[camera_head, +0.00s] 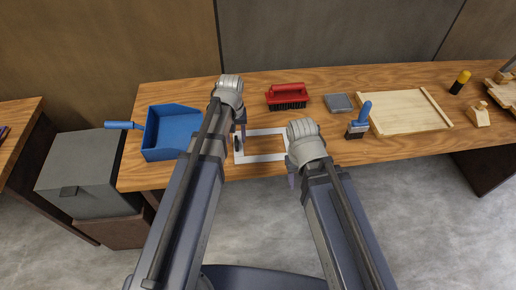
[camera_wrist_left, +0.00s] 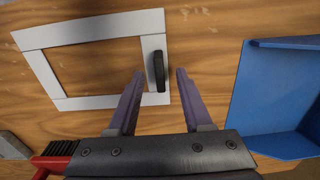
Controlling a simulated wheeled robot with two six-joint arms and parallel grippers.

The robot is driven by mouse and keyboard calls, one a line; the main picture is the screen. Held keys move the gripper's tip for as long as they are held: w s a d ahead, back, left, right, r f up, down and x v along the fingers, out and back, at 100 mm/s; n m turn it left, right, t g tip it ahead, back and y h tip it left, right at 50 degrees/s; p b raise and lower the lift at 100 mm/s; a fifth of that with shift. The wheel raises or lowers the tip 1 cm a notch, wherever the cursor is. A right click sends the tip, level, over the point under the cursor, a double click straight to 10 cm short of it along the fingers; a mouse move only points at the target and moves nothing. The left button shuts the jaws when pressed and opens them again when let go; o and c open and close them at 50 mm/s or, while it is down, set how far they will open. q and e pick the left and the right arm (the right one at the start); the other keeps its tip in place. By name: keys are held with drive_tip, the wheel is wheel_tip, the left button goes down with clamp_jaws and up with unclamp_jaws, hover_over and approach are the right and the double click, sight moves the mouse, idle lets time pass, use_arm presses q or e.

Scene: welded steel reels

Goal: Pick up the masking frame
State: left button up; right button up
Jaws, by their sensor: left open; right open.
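The masking frame (camera_head: 264,157) is a flat white rectangle lying on the wooden table, with wood showing through its opening. Its left end carries a dark upright handle (camera_head: 238,145). The left wrist view also shows the frame (camera_wrist_left: 95,27) and the black handle (camera_wrist_left: 158,66). My left gripper (camera_wrist_left: 160,74) is open, with its two fingertips to either side of the handle in that view; contact cannot be told. In the head view, my left gripper (camera_head: 240,134) is at the frame's left end. My right gripper (camera_head: 291,172) is open near the frame's right end, which its arm partly hides.
A blue dustpan (camera_head: 170,134) lies left of the frame; it also shows in the left wrist view (camera_wrist_left: 270,95). A red brush (camera_head: 287,95) and grey box (camera_head: 339,103) lie behind. A blue-handled paintbrush (camera_head: 359,122) and wooden tray (camera_head: 408,112) are to the right.

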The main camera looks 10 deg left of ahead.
use_arm(q)
wheel_tip(320, 180, down, 2)
drive_tip(key=shift+f+b, duration=0.1)
drive_tip(key=shift+b, duration=0.5)
clamp_jaws()
